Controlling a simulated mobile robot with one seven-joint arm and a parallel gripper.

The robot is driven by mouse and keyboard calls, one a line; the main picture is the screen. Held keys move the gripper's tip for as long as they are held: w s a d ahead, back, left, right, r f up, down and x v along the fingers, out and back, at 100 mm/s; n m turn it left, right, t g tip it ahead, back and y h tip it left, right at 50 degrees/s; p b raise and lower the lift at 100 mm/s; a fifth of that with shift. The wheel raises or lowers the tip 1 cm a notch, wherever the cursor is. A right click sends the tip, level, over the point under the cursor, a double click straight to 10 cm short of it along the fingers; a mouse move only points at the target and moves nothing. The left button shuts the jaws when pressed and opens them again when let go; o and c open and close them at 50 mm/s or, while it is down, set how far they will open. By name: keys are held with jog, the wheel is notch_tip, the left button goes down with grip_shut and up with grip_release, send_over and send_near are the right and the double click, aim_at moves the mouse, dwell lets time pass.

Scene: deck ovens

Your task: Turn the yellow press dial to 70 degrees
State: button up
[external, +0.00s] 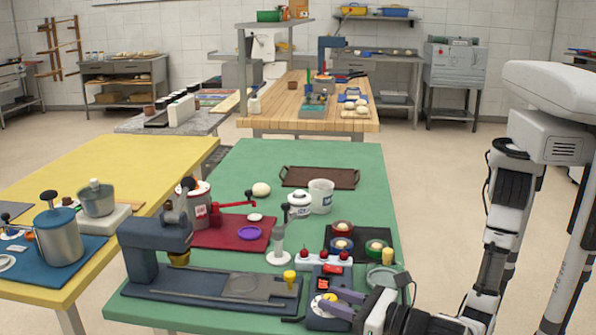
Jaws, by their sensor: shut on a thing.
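The dark blue control box (313,318) sits at the front edge of the green table. A round white plate with the yellow press dial (323,299) is on its face. My gripper (332,301) reaches in from the right, and its grey-purple fingers are shut on the dial. The fingers cover part of the dial, so its angle and marks cannot be read. The blue-grey press (150,250) stands to the left with its long base plate lying along the table front.
A white block with red buttons (323,259) and a yellow-topped knob (290,277) stand close to the box. Behind are a black mat with coloured round pieces (341,245), a white-based stand (279,257) and a white tub (321,196).

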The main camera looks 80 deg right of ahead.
jog(key=shift+b, duration=0.35)
jog(key=m+g+h+b, duration=0.1)
jog(key=b, duration=0.1)
jog(key=m+h+b, duration=0.1)
jog(key=h+b, duration=0.1)
jog(key=m+g+h+b, duration=0.1)
jog(key=shift+w+a+f+g+b, duration=0.2)
jog(key=shift+a+f+g+b, duration=0.1)
jog(key=shift+f+b, duration=0.1)
jog(key=m+g+h+b, duration=0.2)
jog(key=b, duration=0.1)
jog(key=shift+r+m+h, duration=0.1)
jog(key=shift+m+h, duration=0.2)
jog(key=shift+h, duration=0.1)
jog(key=m+g+h+b, duration=0.2)
jog(key=g+b, duration=0.1)
jog(key=shift+w+a+r, duration=0.1)
jog(key=shift+w+r, duration=0.05)
jog(key=shift+r, duration=0.1)
jog(key=shift+g, duration=0.4)
jog(key=o, duration=1)
jog(key=shift+c, duration=0.2)
jog(key=shift+a, duration=0.1)
